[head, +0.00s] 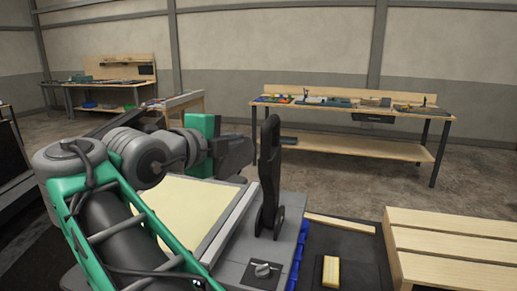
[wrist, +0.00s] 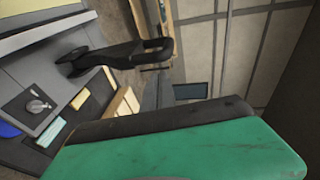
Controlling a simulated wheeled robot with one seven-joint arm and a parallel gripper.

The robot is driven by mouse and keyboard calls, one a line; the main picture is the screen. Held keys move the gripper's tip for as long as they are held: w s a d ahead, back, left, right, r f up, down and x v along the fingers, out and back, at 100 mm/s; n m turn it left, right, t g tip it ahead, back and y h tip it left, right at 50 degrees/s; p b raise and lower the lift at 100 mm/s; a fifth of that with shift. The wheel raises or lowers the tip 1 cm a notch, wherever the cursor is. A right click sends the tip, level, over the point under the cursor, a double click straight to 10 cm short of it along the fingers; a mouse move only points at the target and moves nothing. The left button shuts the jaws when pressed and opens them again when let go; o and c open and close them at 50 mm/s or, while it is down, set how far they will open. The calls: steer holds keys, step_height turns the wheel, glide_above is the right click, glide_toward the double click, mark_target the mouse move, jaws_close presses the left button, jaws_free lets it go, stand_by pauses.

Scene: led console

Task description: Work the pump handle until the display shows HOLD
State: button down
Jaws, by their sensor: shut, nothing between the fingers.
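The pump handle (head: 269,172) is a black lever standing nearly upright on the grey console (head: 228,250) in the head view. It also shows in the wrist view (wrist: 118,54), lying sideways in that turned picture. I cannot tell how large the gap to the handle is. No display reading can be made out in either view, so whether it shows HOLD cannot be told.
A small knob (head: 262,269) sits on the console before the handle. Blue bins (head: 299,254), a yellow block (head: 331,271) and a slatted wooden pallet (head: 440,250) lie to the right. A workbench (head: 350,109) with parts stands behind, with open floor before it.

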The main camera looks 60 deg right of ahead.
mark_target(264, 133)
steer(key=d+p, duration=0.1)
steer(key=d, duration=0.2)
steer(key=d+f+p, duration=0.1)
steer(key=d+p, duration=0.1)
steer(key=d, duration=0.2)
steer(key=d+f+p, duration=0.1)
steer(key=d, duration=0.3)
steer(key=shift+s+d+f+p, duration=0.2)
steer(key=shift+s+d+p, duration=0.05)
steer(key=shift+p, duration=0.1)
steer(key=shift+w+d+r, duration=0.1)
